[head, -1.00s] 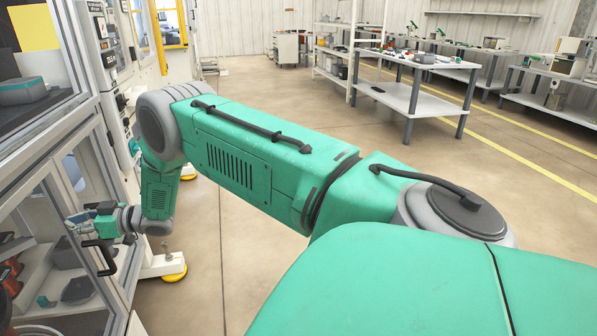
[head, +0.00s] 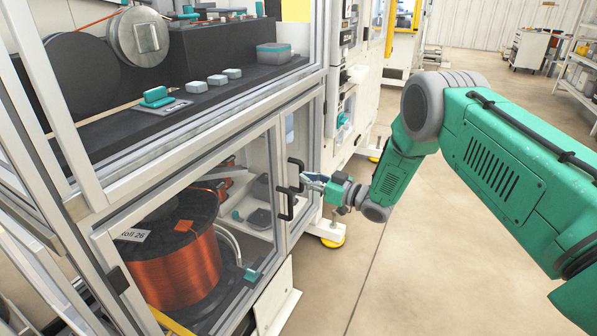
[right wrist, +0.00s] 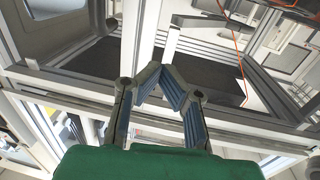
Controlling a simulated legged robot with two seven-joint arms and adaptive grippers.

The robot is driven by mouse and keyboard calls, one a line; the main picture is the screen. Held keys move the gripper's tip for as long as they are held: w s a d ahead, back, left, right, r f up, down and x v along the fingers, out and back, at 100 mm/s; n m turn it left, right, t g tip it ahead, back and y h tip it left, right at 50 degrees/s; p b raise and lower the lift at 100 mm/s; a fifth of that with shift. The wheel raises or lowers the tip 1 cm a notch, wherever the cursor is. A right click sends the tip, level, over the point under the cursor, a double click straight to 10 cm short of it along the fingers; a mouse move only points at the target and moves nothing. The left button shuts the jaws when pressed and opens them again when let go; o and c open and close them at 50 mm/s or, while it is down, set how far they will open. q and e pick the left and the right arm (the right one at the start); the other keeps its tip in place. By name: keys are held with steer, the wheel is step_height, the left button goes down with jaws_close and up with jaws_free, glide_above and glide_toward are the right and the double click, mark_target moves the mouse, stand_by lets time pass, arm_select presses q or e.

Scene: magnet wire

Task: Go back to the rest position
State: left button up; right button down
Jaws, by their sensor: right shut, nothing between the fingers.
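My right arm comes in from the right in the head view. Its gripper (head: 314,181) is beside the black door handles (head: 289,190) of the machine cabinet's lower doors. In the right wrist view the gripper (right wrist: 167,80) has its blue-padded fingers angled inward, with nothing seen between them. In the head view I cannot tell whether the fingers touch a handle. My left gripper is not in view.
The lower doors look closed. Behind the glass stands a large copper wire spool (head: 180,262). Small grey and teal parts lie on the upper black deck (head: 220,99). A white cabinet (head: 531,50) stands far back. The floor (head: 390,275) below my right arm is clear.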

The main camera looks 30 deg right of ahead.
steer(key=s+a+f+m+g+h+p, duration=0.2)
steer(key=s+a+f+g, duration=0.15)
steer(key=s, duration=0.45)
steer(key=s+a+f+m+g+h+p, duration=0.1)
steer(key=s+a+f+g+h+p, duration=0.2)
steer(key=s, duration=0.5)
steer(key=s+a+f+m+g+h+p, duration=0.1)
steer(key=s+a+f+m, duration=0.2)
steer(key=s, duration=0.5)
arm_select(q)
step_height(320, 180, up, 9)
steer(key=p, duration=0.2)
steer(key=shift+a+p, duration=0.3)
steer(key=shift+p, duration=0.05)
arm_select(e)
steer(key=s+n+g+h, duration=0.1)
steer(key=s+g, duration=0.6)
steer(key=s, duration=1.6)
steer(key=shift+s+r+g+h, duration=0.15)
steer(key=shift+s+g+h, duration=0.2)
steer(key=shift+h, duration=0.55)
